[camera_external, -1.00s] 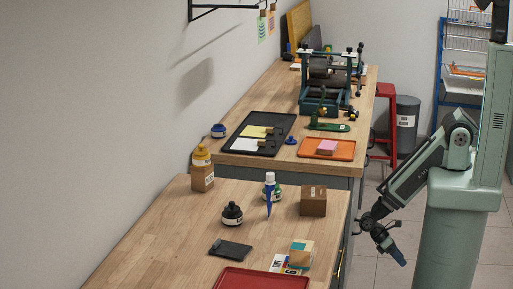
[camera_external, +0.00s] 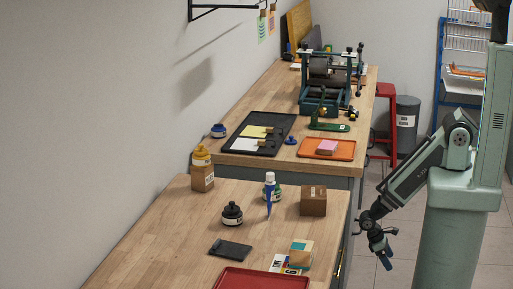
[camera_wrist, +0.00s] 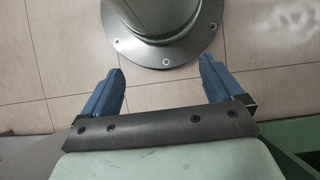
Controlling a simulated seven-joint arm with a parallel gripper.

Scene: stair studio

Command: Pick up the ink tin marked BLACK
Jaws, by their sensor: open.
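A round black ink tin (camera_external: 232,214) with a pale label stands on the near wooden worktop; its lettering is too small to read. My gripper (camera_external: 386,259) hangs beyond the right edge of the worktop, low over the floor, well apart from the tin. In the wrist view my gripper (camera_wrist: 158,88) has its two blue fingers spread wide with nothing between them. No tin shows in the wrist view.
A blue-white bottle (camera_external: 269,195) stands before a green tin (camera_external: 277,190), beside a cardboard box (camera_external: 313,201). A yellow tin (camera_external: 201,156) sits on another box (camera_external: 203,179). A dark flat object (camera_external: 230,249) and red tray (camera_external: 262,280) lie nearer.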

